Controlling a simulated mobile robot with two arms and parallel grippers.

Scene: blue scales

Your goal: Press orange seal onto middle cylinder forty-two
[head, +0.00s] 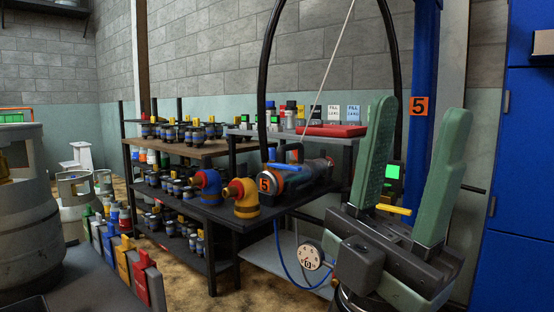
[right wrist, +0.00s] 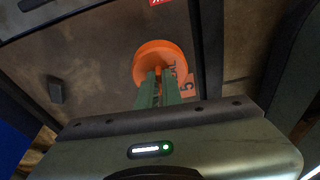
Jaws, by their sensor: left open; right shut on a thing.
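In the right wrist view, my right gripper (right wrist: 158,84) is shut on the round orange seal (right wrist: 152,54). The seal is in front of a brown surface; I cannot tell whether they touch. In the head view, my left gripper (head: 412,125) is open and empty at the right, its green fingers pointing up. A large grey cylinder (head: 25,215) stands at the far left, with smaller pale cylinders (head: 76,205) behind it. I can read no forty-two on any, so I cannot tell which is the middle cylinder. My right gripper is not in the head view.
A dark rack (head: 190,148) holds several small valves. A bench with orange and blue fittings (head: 246,198) stands beside it, with a red tray (head: 331,130) behind. Coloured tags (head: 125,262) line the front left. A blue post and blue cabinet (head: 520,180) bound the right.

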